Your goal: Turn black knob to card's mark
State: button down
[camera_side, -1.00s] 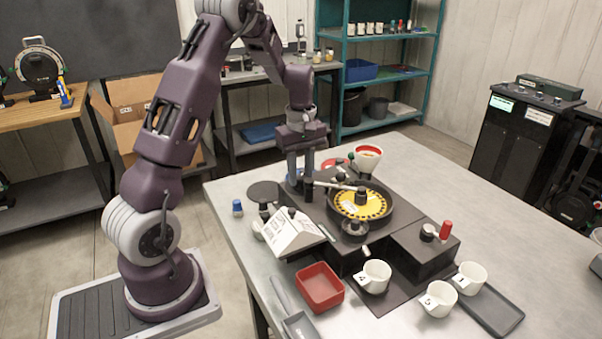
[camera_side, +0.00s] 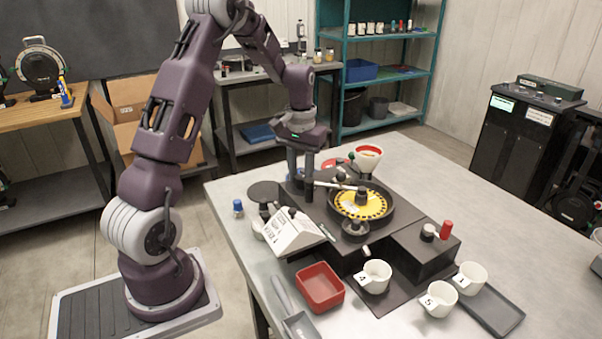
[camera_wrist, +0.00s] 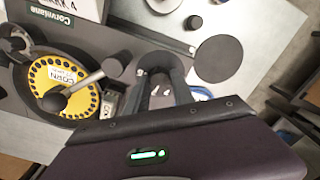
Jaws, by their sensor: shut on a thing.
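My gripper (camera_side: 300,188) reaches down at the left rear of the black seed meter housing (camera_side: 335,258). Its fingers are closed around the black knob (camera_wrist: 160,60), which is mostly hidden by them in the side view. In the wrist view, part of a pale scale with figures (camera_wrist: 200,95) shows beside the fingers. Where the knob points cannot be made out.
A yellow seed plate (camera_side: 361,203) marked CORN sits in a black bowl right of my gripper, with a crank arm (camera_side: 335,185) across it. A red tray (camera_side: 320,287) and white cups (camera_side: 374,276) stand in front. A grey disc (camera_side: 264,191) lies left.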

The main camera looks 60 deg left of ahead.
jog(key=m, duration=0.5)
jog(key=shift+a, duration=0.1)
jog(key=shift+m, duration=0.4)
dwell(0.3)
jog(key=c, duration=1.1)
grip_release()
